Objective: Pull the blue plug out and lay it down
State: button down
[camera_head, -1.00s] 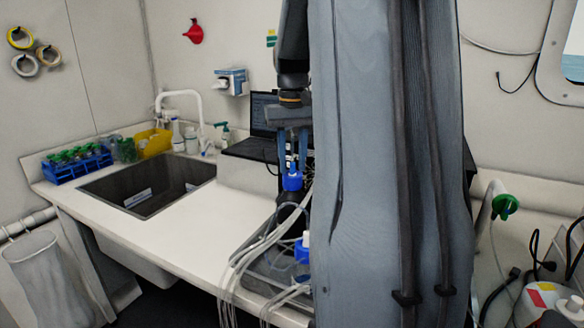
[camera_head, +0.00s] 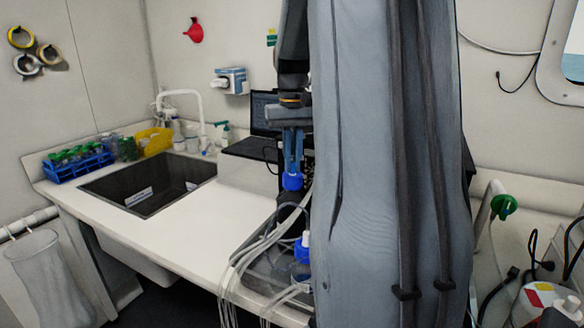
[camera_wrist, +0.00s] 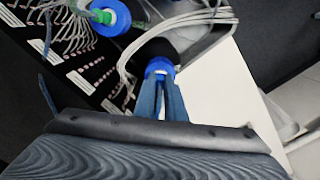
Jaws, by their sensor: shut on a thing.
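The blue plug (camera_head: 292,182) is upright on a dark bottle-like holder near the front right of the bench. It also shows in the wrist view as a blue ring (camera_wrist: 158,66). My gripper (camera_head: 292,168) points straight down over it, and its blue-grey fingers are shut on the plug's top. The fingertips (camera_wrist: 161,80) partly hide the plug in the wrist view. Whether the plug is still seated in the holder is hard to tell.
A second blue cap (camera_head: 302,250) with pale tubes stands close in front. Loose white tubes (camera_head: 240,262) hang over the bench edge. A panel with rows of small ports (camera_wrist: 82,62) lies left in the wrist view. White bench (camera_head: 195,230) left of the plug is clear, beside the sink (camera_head: 150,185).

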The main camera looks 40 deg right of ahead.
jog(key=shift+r, duration=0.1)
jog(key=shift+r+p, duration=2.85)
jog(key=shift+r, duration=0.05)
notch_tip(320, 180, up, 2)
jog(key=p, duration=0.2)
jog(key=shift+s+r+p, duration=0.1)
jog(key=shift+r+p, duration=0.1)
jog(key=shift+p, duration=0.2)
jog(key=w+a, duration=1)
jog(key=w, duration=0.5)
jog(key=f+b, duration=0.6)
jog(key=f, duration=0.9)
jog(key=f+b, duration=0.6)
jog(key=f, duration=1)
jog(key=shift+s+d+f, duration=0.15)
jog(key=shift+d+f, duration=0.05)
jog(key=shift+f, duration=0.05)
